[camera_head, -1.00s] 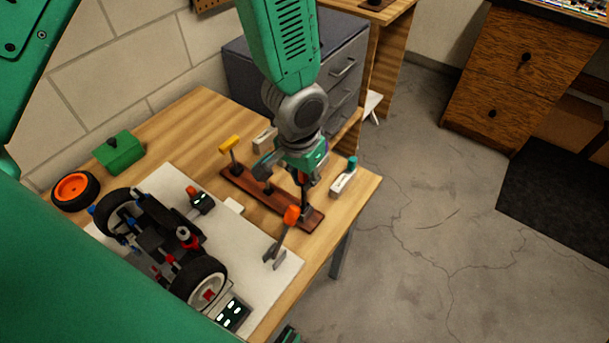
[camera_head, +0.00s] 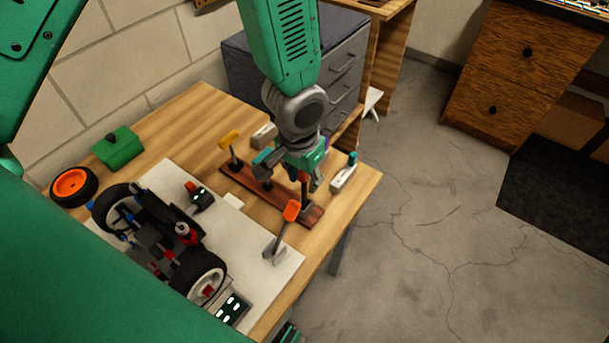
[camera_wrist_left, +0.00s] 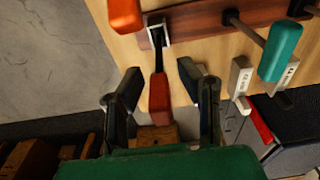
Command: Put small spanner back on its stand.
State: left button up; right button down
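The stand is a dark red-brown wooden bar (camera_head: 240,181) on the workbench. A red-handled tool (camera_wrist_left: 160,97), which I take for the small spanner, has its dark shaft in a holder at one end of the stand. My left gripper (camera_head: 312,180) is over that end. In the left wrist view the gripper (camera_wrist_left: 163,95) is open, one finger on each side of the red handle, with gaps showing. My right gripper is not seen.
An orange-handled tool (camera_head: 290,212) stands on the white mat (camera_head: 278,268) near the stand. An RC car chassis (camera_head: 150,232), loose wheel (camera_head: 73,187) and green box (camera_head: 118,147) lie left. A white block (camera_head: 343,176) sits by the bench's right edge.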

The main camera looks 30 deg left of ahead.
pick_arm(q)
notch_tip(320, 180, up, 12)
jog(key=s, duration=0.1)
dwell(0.5)
jog(key=shift+f, duration=0.1)
